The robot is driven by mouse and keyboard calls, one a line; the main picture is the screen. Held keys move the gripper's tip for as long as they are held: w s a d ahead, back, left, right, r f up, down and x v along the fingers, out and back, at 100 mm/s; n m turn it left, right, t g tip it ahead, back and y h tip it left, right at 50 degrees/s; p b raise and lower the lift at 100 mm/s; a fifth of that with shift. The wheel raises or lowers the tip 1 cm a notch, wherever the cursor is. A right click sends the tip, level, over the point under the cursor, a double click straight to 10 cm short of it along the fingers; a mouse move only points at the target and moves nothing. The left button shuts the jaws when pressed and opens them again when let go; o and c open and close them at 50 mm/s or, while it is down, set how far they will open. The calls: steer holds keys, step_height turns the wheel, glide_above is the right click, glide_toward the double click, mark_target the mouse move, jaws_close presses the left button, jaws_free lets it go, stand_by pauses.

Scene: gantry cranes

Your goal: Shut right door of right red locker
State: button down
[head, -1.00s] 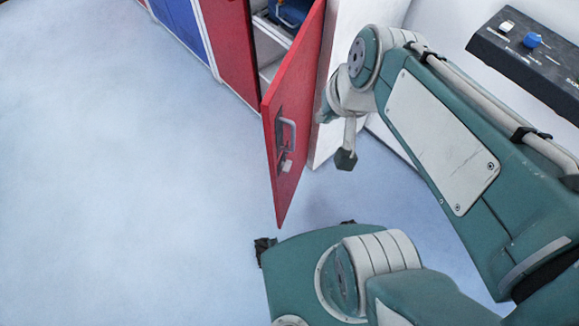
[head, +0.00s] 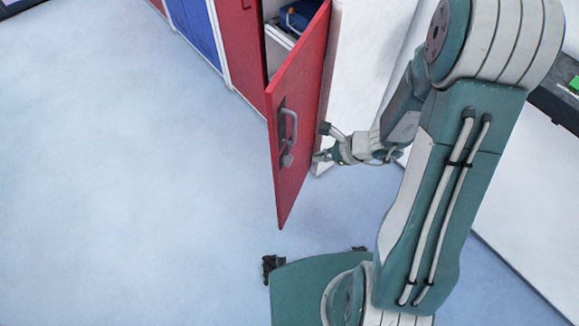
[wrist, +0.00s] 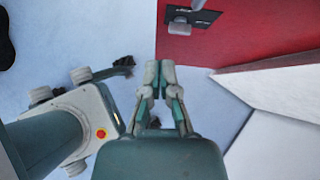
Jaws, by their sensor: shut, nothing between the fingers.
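The right door (head: 300,110) of the right red locker stands ajar, swung out toward me. Its grey handle (head: 288,128) and a round knob show on the face turned left. A dark plate with a grey knob (wrist: 180,25) shows there. Whether the fingertips touch the door I cannot tell.
Inside the locker, a blue item (head: 300,16) lies on a pale shelf. The left red door (head: 237,45) and blue doors (head: 195,30) line up to the left. A white wall panel (head: 365,60) stands right of the open door. The floor (head: 130,180) at left is clear.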

step_height(320, 180, down, 2)
steer(key=d+m, duration=0.1)
steer(key=m, duration=0.1)
glide_toward(279, 163)
steer(key=x, duration=0.5)
steer(key=shift+s+a+f, duration=0.1)
steer(key=shift+s+f, duration=0.15)
steer(key=shift+f, duration=0.3)
steer(key=shift+w+a, duration=0.3)
steer(key=shift+a, duration=0.3)
steer(key=shift+w, duration=0.15)
